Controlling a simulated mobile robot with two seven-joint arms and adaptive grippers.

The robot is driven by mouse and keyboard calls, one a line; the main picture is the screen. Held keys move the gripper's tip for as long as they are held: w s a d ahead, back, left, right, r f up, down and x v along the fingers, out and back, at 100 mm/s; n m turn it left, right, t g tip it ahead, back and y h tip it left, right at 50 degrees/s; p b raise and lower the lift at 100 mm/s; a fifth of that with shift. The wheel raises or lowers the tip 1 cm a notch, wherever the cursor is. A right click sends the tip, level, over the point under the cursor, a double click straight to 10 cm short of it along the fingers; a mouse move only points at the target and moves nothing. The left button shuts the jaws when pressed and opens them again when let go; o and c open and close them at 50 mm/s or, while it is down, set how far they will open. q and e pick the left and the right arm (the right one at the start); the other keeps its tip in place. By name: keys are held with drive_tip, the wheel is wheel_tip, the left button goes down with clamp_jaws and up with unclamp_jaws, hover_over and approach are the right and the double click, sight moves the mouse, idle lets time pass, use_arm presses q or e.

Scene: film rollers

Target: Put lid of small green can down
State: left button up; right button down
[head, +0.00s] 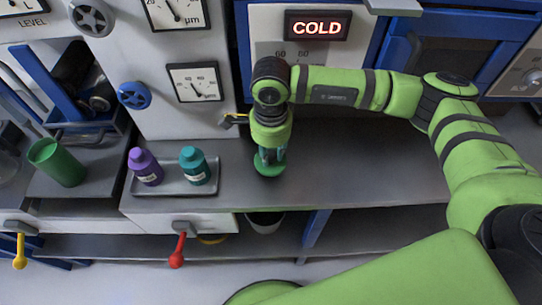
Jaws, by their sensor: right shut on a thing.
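The green lid (268,168) is a small round disc at the middle of the grey counter, under my right gripper (269,155). The right gripper points down and is shut on the lid, hiding part of its top. The lid is at or just above the counter surface; I cannot tell whether it touches. A green can (58,163) stands at the left with its top open, well apart from the lid. My left gripper is not in view.
A grey tray (176,189) left of the lid holds a purple bottle (147,168) and a teal bottle (194,167). The counter (360,172) is clear to the right of the lid. A machine with a COLD sign (317,27) stands behind.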

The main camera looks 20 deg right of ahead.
sight(271, 155)
wheel_tip(271, 155, down, 3)
drive_tip(key=shift+f+p, duration=0.15)
drive_tip(key=shift+p, duration=0.4)
drive_tip(key=shift+f, duration=0.1)
drive_tip(key=shift+f+b, duration=0.2)
drive_tip(key=shift+b, duration=0.2)
drive_tip(key=c, duration=1)
unclamp_jaws()
drive_tip(key=shift+r, duration=0.15)
